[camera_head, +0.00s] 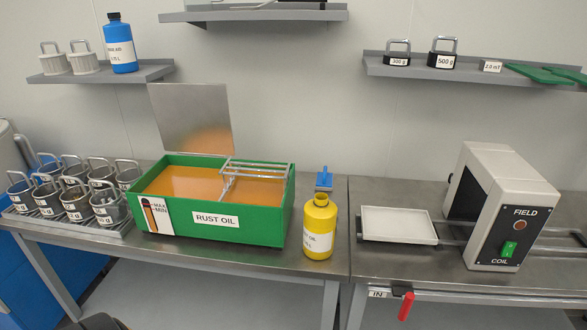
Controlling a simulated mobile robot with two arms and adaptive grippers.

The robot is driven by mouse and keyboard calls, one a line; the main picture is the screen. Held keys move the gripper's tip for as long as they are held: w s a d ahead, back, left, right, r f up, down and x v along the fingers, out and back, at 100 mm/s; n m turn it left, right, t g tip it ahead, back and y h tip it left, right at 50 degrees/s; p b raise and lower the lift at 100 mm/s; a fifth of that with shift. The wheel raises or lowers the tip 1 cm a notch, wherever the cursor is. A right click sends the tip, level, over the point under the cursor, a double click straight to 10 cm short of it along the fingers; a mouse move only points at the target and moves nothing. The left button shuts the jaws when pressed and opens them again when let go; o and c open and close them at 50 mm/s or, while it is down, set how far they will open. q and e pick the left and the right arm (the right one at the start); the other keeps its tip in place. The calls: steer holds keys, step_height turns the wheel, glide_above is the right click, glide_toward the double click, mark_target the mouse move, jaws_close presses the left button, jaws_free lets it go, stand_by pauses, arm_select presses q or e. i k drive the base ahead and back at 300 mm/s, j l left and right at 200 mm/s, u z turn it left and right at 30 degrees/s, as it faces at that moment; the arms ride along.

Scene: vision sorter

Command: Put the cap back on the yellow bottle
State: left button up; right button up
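The yellow bottle (318,232) stands upright on the metal table, just right of the green rust oil tank. I cannot pick out a separate yellow cap. A small blue object (324,179) shows just behind the bottle's neck; I cannot tell whether it is a cap. Neither of my grippers can be made out in this view.
The green tank (265,228) of orange oil has a raised lid (190,118) and a wire rack. Several labelled baskets stand at the left. A white tray (398,225) and the coil machine (505,210) are at the right. A red handle (406,306) hangs at the front edge.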

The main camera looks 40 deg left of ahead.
mark_target(320, 214)
steer(key=i+l, duration=0.25)
steer(key=l, duration=0.2)
steer(key=l+u, duration=0.1)
steer(key=u, duration=0.3)
steer(key=i+l+u, duration=0.1)
steer(key=u, duration=0.3)
steer(key=l+u, duration=0.2)
steer(key=u, duration=0.15)
steer(key=l+u, duration=0.2)
steer(key=u, duration=0.2)
steer(key=l+u, duration=0.2)
steer(key=u, duration=0.2)
steer(key=i+l+u, duration=0.1)
steer(key=l+u, duration=0.35)
steer(key=u, duration=0.3)
